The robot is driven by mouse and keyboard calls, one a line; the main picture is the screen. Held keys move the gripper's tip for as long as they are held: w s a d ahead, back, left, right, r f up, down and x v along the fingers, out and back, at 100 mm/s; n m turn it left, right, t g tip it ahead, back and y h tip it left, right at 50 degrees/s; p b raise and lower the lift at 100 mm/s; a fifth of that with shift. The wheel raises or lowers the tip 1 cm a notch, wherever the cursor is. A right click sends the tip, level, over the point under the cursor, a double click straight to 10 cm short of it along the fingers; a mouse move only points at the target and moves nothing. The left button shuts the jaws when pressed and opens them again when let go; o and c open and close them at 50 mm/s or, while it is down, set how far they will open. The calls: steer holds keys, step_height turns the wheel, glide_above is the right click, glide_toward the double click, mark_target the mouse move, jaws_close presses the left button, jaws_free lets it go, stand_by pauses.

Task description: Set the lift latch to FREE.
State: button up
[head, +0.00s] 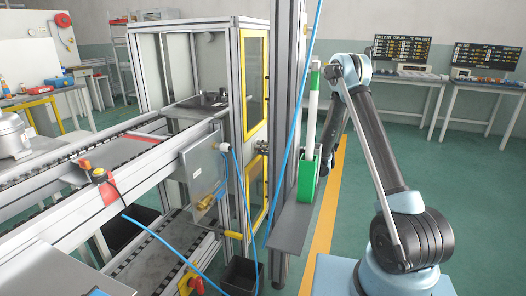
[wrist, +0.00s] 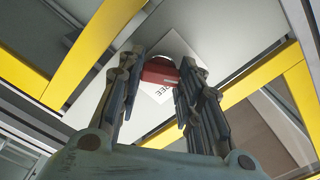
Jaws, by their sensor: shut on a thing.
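In the wrist view, my gripper (wrist: 160,66) has its fingers on both sides of a red piece, the lift latch (wrist: 158,75), and is shut on it. The latch lies in front of a pale plate (wrist: 187,47). A white label (wrist: 160,94) shows just below the latch; only the letters "EE" can be read, the rest being hidden by the latch and fingers. In the head view my gripper and the latch cannot be made out; the grey column and the arm's end hide that area.
Yellow frame bars (wrist: 105,42) flank the plate. In the head view a grey upright column (head: 287,120) stands close beside my arm, with a green-and-white post (head: 308,170) and a grey shelf (head: 290,228). A cabinet with a yellow-framed door (head: 256,85) stands behind. Blue hoses hang nearby.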

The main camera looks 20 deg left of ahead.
steer(key=m, duration=1.3)
steer(key=shift+w+f, duration=0.1)
steer(key=shift+m, duration=0.3)
stand_by(0.4)
steer(key=o, duration=1.1)
steer(key=shift+c, duration=0.2)
steer(key=shift+d, duration=0.1)
steer(key=s+d, duration=0.1)
steer(key=d, duration=1)
steer(key=shift+d, duration=0.4)
